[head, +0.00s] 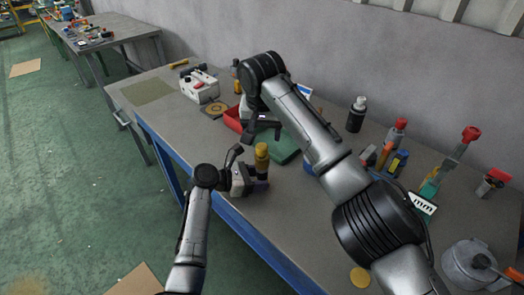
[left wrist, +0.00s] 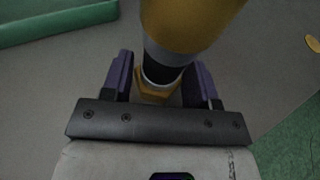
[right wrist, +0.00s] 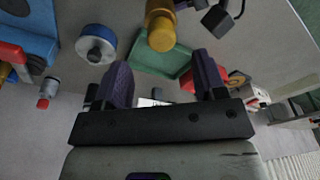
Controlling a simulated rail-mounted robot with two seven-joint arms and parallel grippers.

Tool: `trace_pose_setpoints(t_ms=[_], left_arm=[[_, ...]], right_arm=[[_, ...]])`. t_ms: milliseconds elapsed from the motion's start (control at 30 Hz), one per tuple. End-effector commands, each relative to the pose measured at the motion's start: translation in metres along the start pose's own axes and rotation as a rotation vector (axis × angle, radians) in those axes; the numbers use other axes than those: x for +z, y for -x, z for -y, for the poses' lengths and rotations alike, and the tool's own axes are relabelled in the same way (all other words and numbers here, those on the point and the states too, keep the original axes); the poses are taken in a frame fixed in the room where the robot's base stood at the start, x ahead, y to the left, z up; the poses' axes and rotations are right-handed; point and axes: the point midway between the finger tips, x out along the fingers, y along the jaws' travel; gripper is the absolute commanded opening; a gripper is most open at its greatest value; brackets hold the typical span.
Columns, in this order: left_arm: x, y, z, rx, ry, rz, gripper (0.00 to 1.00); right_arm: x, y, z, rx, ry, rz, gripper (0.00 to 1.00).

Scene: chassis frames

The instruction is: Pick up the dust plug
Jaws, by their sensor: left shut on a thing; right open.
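My left gripper (head: 258,183) is shut on a yellow cylindrical piece (head: 261,156) near the table's front edge. In the left wrist view the piece (left wrist: 190,22) stands between the purple fingers, with grey and black bands and a yellow collar low down. I cannot tell whether this piece is or carries the dust plug. My right gripper (head: 262,130) is open and empty over the table, behind the left one. In the right wrist view the yellow piece (right wrist: 160,33) shows beyond the open fingers, apart from them.
A green tray (head: 287,151) and a red tray (head: 233,119) lie near my right gripper. A white box (head: 200,86) stands at the back left. A black bottle (head: 356,116) and several tools stand at the right. A yellow disc (head: 360,278) lies at the near right.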

Motion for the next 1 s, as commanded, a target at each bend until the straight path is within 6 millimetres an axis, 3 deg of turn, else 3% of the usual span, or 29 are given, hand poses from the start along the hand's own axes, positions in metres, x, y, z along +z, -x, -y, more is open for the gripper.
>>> trace_pose_setpoints(t_ms=[267, 633, 867, 1000], left_arm=[[0.000, 0.000, 0.000, 0.000, 0.000, 0.000, 0.41], [0.000, 0.000, 0.000, 0.000, 0.000, 0.000, 0.41], [0.000, 0.000, 0.000, 0.000, 0.000, 0.000, 0.41], [0.000, 0.000, 0.000, 0.000, 0.000, 0.000, 0.41]], right_arm=[[0.001, -0.011, 0.000, 0.000, 0.000, 0.001, 0.65], [0.002, -0.054, 0.002, 0.000, 0.000, 0.002, 0.65], [0.002, -0.057, 0.002, -0.001, 0.000, 0.000, 0.65], [0.002, -0.057, 0.002, -0.001, 0.000, 0.000, 0.54]])
